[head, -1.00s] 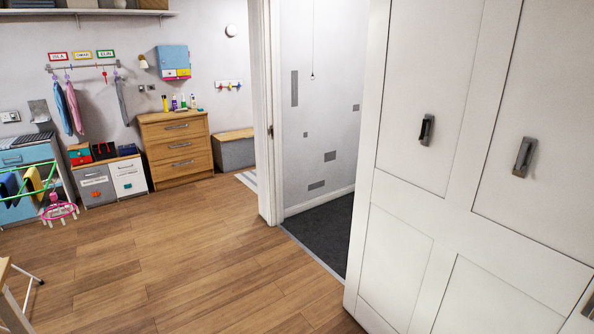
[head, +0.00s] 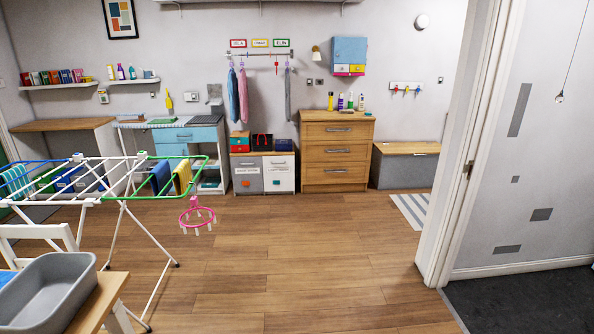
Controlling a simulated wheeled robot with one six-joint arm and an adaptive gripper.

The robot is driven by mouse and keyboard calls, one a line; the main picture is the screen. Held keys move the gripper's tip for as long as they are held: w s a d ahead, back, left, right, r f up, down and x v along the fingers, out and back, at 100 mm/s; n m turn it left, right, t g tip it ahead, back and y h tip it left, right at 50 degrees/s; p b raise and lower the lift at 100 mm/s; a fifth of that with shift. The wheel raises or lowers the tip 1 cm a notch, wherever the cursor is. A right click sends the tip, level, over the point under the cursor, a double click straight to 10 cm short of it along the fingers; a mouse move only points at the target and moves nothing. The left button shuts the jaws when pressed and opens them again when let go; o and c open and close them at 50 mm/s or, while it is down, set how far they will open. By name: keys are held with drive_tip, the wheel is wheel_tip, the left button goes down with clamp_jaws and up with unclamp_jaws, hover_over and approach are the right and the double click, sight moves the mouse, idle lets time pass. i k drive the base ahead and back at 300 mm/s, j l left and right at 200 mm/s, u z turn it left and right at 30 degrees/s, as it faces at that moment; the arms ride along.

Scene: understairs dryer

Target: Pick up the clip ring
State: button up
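The clip ring (head: 197,215) is a pink ring with several pale clips dangling below it. It hangs at the right end of the drying rack (head: 150,200), under the green end bar, above the wooden floor. My gripper is not in view.
A grey basin (head: 55,290) sits on a wooden surface (head: 98,303) at the lower left. A wooden drawer unit (head: 338,160) and small cabinets (head: 262,176) line the back wall. A door frame (head: 470,150) stands at the right. The middle floor (head: 310,250) is clear.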

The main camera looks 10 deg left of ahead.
sight(194, 200)
drive_tip(key=i+j+u, duration=0.1)
drive_tip(key=i+u, duration=0.2)
drive_tip(key=i, duration=0.6)
drive_tip(key=i+l+u, duration=0.15)
drive_tip(key=i+u, duration=0.2)
drive_tip(key=i, duration=0.55)
drive_tip(key=i+u, duration=0.2)
drive_tip(key=i, duration=0.3)
drive_tip(key=i+l+u, duration=0.1)
drive_tip(key=i+u, duration=0.15)
drive_tip(key=i, duration=0.25)
drive_tip(key=i+l+u, duration=0.2)
drive_tip(key=i, duration=0.3)
drive_tip(key=u, duration=0.5)
